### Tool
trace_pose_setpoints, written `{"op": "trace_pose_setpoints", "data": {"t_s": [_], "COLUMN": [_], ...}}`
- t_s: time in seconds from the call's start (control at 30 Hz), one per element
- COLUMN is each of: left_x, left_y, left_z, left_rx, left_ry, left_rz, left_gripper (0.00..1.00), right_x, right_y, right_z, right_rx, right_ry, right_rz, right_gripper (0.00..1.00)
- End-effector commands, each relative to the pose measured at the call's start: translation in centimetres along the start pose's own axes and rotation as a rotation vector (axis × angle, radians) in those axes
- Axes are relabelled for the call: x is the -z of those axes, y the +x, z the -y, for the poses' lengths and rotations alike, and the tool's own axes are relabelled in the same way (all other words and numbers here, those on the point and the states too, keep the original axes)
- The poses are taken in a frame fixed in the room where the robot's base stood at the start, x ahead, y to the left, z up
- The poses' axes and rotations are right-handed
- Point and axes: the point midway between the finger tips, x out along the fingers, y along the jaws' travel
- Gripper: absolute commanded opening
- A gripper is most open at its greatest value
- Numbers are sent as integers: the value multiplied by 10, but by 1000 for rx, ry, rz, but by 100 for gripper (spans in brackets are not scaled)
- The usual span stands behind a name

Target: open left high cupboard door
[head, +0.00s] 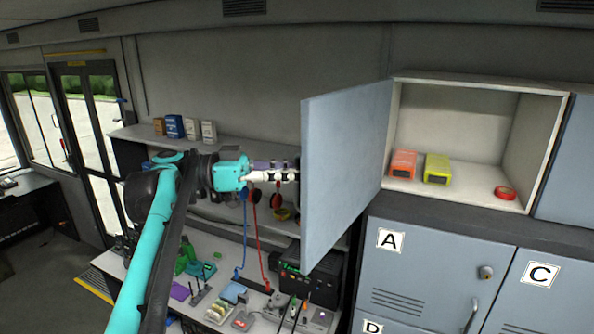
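The left high cupboard door (343,170) is a blue-grey panel standing wide open, swung out to the left of its cupboard (452,125). The cupboard interior is exposed and holds an orange box (403,164), a yellow-green box (437,169) and a red roll (504,193). My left gripper (288,173), at the end of a turquoise and black arm, is at the free left edge of the door, about mid-height. Its fingertips end right by that edge; I cannot tell if they touch it or how far apart they are. My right gripper is not in view.
Lockers marked A (390,240) and C (541,274) stand below the cupboard. A shelf with small boxes (175,127) is behind my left arm. The desk below holds a black radio unit (308,272), red and blue cords and several small devices. Another cupboard door (570,165) is at the far right.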

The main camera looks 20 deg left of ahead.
Motion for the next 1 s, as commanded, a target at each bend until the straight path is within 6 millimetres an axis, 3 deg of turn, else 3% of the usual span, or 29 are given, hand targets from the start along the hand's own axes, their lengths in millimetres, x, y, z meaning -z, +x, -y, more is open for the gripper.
{"op": "trace_pose_setpoints", "data": {"t_s": [0.17, 0.4, 0.6, 0.77, 1.0], "left_x": [0, 0, 0, 0, 0], "left_y": [-19, -72, -106, -118, -120], "left_z": [1, 2, 1, 1, 1], "left_rx": [4, 5, 3, 1, 0], "left_ry": [0, 0, -1, -1, -1], "left_rz": [0, 0, 0, 0, 0], "left_gripper": [18, 18, 18, 18, 18], "right_x": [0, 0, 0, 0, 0], "right_y": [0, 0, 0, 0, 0], "right_z": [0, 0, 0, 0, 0], "right_rx": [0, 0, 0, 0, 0], "right_ry": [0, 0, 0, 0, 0], "right_rz": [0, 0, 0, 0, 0], "right_gripper": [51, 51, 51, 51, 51]}}
